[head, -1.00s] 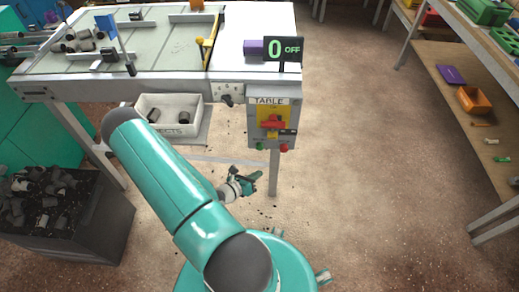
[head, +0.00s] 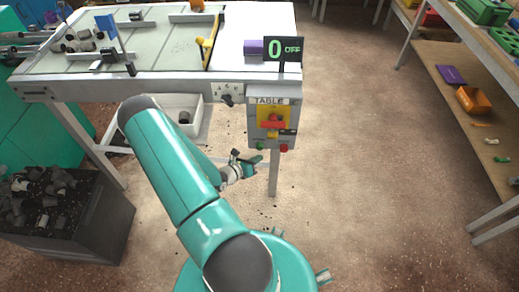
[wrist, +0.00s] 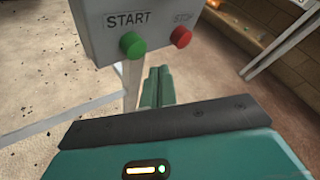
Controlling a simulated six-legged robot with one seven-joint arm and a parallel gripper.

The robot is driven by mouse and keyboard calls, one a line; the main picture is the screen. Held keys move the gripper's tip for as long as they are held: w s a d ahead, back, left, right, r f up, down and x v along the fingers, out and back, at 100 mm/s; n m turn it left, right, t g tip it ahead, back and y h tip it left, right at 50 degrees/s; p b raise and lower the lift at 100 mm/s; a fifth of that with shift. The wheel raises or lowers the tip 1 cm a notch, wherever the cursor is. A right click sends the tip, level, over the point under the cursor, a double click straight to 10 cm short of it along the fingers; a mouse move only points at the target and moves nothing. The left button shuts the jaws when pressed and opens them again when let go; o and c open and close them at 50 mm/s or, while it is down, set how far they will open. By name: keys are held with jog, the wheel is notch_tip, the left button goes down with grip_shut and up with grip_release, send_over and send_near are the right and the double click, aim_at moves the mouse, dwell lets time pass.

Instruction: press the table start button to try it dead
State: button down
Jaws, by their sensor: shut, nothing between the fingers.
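The grey TABLE control box (head: 271,122) hangs at the table's front edge. Its green START button (head: 259,146) is at the lower left, and the red STOP button (head: 284,148) is at the lower right. The green START button (wrist: 132,45) and red STOP button (wrist: 181,37) also show large in the wrist view. My gripper (head: 257,160) is just below the box in the head view. In the wrist view its fingers (wrist: 158,72) are together and empty, pointing toward the box, below and right of the START button. No contact with the button shows.
A red rotary switch (head: 272,121) sits on a yellow plate on the box, with a small dark tag (head: 288,132) beside it. A display (head: 283,49) reads 0 OFF. A white bin (head: 190,112) stands under the table. The floor to the right is clear.

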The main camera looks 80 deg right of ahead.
jog(key=shift+w+d, duration=0.15)
jog(key=shift+d, duration=0.45)
jog(key=shift+d, duration=0.1)
dwell(1.6)
jog(key=shift+w+d, duration=0.1)
jog(key=shift+d, duration=0.25)
jog(key=shift+w+d, duration=0.1)
jog(key=shift+d, duration=0.4)
dwell(0.6)
jog(key=shift+a, duration=0.1)
jog(key=shift+s+a, duration=0.2)
jog(key=shift+a, duration=0.6)
jog(key=a, duration=0.2)
jog(key=s+a, duration=0.1)
jog(key=a, duration=0.2)
dwell(0.4)
